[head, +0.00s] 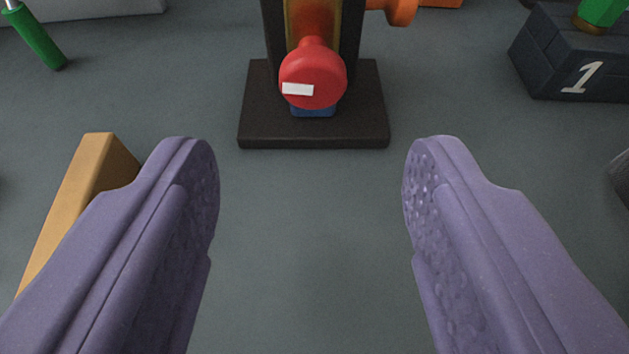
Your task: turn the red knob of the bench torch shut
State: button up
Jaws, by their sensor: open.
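The red knob (325,72) is round and faces me at the top middle of the head view. A white mark on its face lies nearly level, on the left half. The knob sits on the bench torch, whose square black base (270,125) stands on the grey bench. A brass-coloured body shows behind the knob, and a blue part shows just under it. The top of the torch is cut off by the frame. My gripper (311,185) is open and empty. Its two purple fingers are spread wide, short of the torch and apart from the knob.
A wooden block (85,185) lies at the left, partly behind my left finger. A dark block marked 1 (575,60) stands at the back right. A green-handled tool (38,38) lies at the back left. An orange part (402,10) juts from the torch's right side. The bench between my fingers is clear.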

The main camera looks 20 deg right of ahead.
aim_at(316, 91)
jog(key=b+x, duration=0.1)
jog(key=x, duration=0.6)
jog(key=shift+w+d, duration=0.1)
jog(key=shift+w, duration=0.1)
jog(key=c, duration=1)
jog(key=shift+c, duration=0.2)
jog(key=shift+f+b, duration=0.1)
jog(key=shift+b, duration=0.3)
jog(key=shift+d+f+m+t+y+b, duration=0.15)
jog(key=shift+m+t+y+b, duration=0.4)
jog(key=shift+m+b, duration=0.7)
jog(key=m+y+b, duration=0.2)
jog(key=m+b, duration=0.1)
jog(key=shift+s+d+t, duration=0.1)
jog(key=shift+d+t, duration=0.05)
jog(key=shift+t, duration=0.2)
jog(key=m+t+y+b, duration=0.1)
jog(key=m+b, duration=0.1)
jog(key=m, duration=0.1)
jog(key=shift+f+m+y, duration=0.1)
jog(key=shift+m+y, duration=0.15)
jog(key=shift+y, duration=0.1)
jog(key=shift+m+t+y+b, duration=0.3)
jog(key=shift+m+t+b, duration=0.5)
jog(key=shift+m, duration=0.8)
